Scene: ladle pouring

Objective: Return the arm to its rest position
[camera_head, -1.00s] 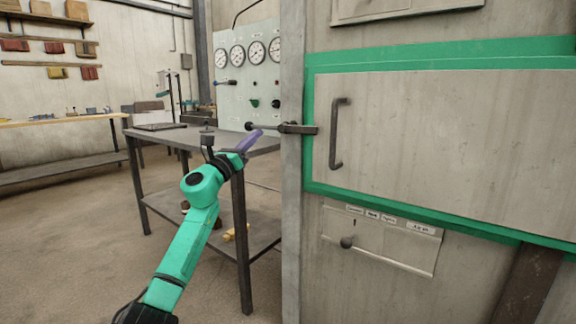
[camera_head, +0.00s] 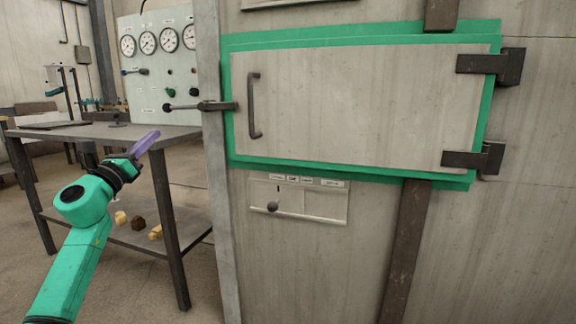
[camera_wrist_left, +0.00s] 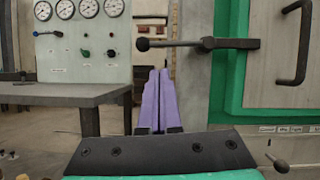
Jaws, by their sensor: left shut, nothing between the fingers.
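My left arm is green and comes in from the lower left in the head view. Its gripper (camera_head: 146,144) has purple fingers and points up and to the right, in front of the dark table. In the left wrist view the two purple fingers (camera_wrist_left: 158,100) lie side by side, closed together with nothing between them. The gripper appears apart from the latch lever (camera_head: 200,106) and the furnace door (camera_head: 350,105). My right gripper is not in either view.
The door is shut in its green frame (camera_head: 228,125), with a dark handle (camera_head: 254,105). The dark table (camera_head: 60,134) stands at left, with small blocks (camera_head: 138,222) on its lower shelf. A gauge panel (camera_head: 155,85) stands behind. Open floor (camera_head: 120,290) lies in front.

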